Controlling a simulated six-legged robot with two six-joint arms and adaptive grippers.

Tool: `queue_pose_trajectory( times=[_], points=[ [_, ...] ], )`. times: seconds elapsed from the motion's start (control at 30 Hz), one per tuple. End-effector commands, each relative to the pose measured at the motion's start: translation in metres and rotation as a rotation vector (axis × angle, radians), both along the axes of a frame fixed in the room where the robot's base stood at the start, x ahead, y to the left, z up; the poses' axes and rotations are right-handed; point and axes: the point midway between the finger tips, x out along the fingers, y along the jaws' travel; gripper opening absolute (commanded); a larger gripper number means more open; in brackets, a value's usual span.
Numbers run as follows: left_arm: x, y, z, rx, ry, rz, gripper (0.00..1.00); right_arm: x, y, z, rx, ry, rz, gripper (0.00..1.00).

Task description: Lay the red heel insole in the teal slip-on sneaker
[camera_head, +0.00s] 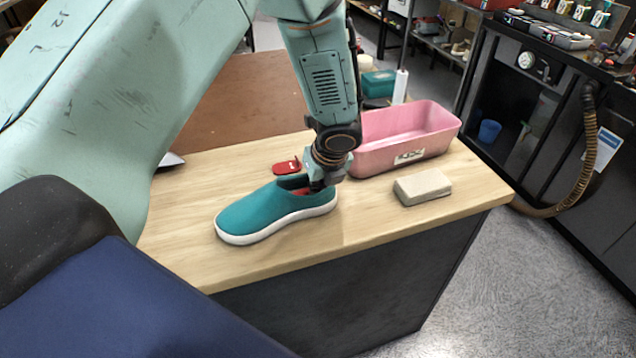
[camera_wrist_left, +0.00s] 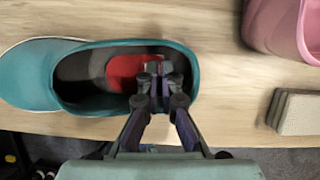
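The teal slip-on sneaker (camera_head: 262,212) stands upright on the wooden table, toe to the left. It also shows from above in the left wrist view (camera_wrist_left: 28,75). The red heel insole (camera_wrist_left: 122,70) lies inside the shoe opening towards the heel; a strip of it shows in the head view (camera_head: 301,191). My left gripper (camera_wrist_left: 161,72) points down into the heel end of the opening, its fingertips at the insole's right end. The fingertips are close together, but I cannot tell whether they pinch the insole. My right gripper is not in view.
A small red item (camera_head: 286,167) with a white mark lies on the table (camera_head: 350,222) behind the shoe. A pink tub (camera_head: 385,156) and a beige block (camera_head: 422,187) stand to the right. The front of the table is clear.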

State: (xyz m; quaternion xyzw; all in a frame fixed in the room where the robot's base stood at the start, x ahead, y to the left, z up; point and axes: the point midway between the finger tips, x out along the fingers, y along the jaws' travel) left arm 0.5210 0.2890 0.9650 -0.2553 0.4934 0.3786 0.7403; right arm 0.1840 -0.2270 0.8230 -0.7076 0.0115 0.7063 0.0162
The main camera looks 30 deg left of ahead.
Motion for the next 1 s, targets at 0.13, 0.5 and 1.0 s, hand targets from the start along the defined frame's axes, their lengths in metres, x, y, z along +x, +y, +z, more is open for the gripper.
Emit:
queue_pose_trajectory(
  times=[0.13,0.5,1.0],
  points=[
    [0.0001,-0.0001,-0.0031,0.000,0.000,0.000,0.00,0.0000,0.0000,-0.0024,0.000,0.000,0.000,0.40],
    [0.0000,-0.0001,-0.0030,-0.001,0.001,0.000,0.29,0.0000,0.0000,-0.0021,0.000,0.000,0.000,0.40],
    [-0.0011,-0.0029,0.0051,0.000,-0.002,-0.002,0.32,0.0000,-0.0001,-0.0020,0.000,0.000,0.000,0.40]
  ],
)
